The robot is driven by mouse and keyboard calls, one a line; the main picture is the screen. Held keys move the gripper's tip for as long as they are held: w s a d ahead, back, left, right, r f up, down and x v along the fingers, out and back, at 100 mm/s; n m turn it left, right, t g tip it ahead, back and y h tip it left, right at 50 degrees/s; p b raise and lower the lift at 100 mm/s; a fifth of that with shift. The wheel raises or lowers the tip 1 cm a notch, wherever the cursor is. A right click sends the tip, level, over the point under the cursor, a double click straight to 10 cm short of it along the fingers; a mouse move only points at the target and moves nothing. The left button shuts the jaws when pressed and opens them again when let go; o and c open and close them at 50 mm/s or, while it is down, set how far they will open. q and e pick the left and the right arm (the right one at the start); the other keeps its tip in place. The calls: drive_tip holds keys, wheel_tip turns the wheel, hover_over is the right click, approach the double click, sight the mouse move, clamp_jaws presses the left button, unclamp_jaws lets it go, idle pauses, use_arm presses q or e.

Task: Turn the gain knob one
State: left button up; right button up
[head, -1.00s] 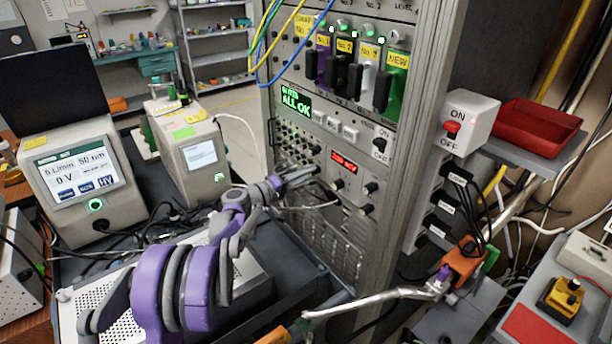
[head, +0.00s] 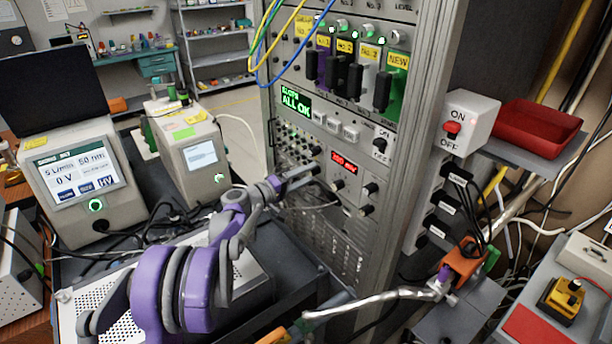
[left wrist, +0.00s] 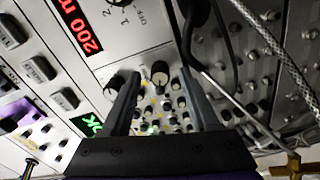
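My left gripper (head: 312,174) points at the lower rack panel, left of the red 200 mV display (head: 344,162). In the left wrist view the same gripper (left wrist: 160,85) has its two dark fingers apart, with nothing clamped between them. A round black knob (left wrist: 160,73) shows in the gap between the fingertips; whether they touch it I cannot tell. Which one is the gain knob I cannot tell, as the labels are unreadable. My right gripper is not in view.
Dark cables (left wrist: 197,15) and a braided cable (left wrist: 275,50) hang close to the right finger. In the head view, a field of small connectors (head: 293,145) lies left of the gripper. The ALL OK screen (head: 295,102) is above.

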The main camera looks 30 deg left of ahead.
use_arm(q)
drive_tip(key=shift+s, duration=0.1)
drive_tip(key=b+v, duration=0.1)
drive_tip(key=v, duration=0.9)
drive_tip(key=shift+s, duration=0.3)
drive_tip(key=shift+a, duration=0.1)
drive_tip(key=s+d+f+m+g, duration=0.2)
drive_tip(key=s+d+f+g, duration=0.15)
drive_tip(key=d, duration=0.65)
drive_tip(key=s+d+f+m+g, duration=0.2)
drive_tip(key=s+d+g, duration=0.2)
drive_tip(key=d, duration=0.7)
drive_tip(key=s+d+f+m+g+y+p, duration=0.1)
drive_tip(key=s+d+f+m+g+y, duration=0.1)
drive_tip(key=s, duration=0.8)
drive_tip(key=s+d+f+m+g+y+p, duration=0.1)
drive_tip(key=s+f+m+y, duration=0.3)
drive_tip(key=s, duration=0.6)
drive_tip(key=shift+d+f+m+g+y, duration=0.35)
drive_tip(key=shift+d+f+y, duration=0.1)
drive_tip(key=shift+d+y, duration=0.1)
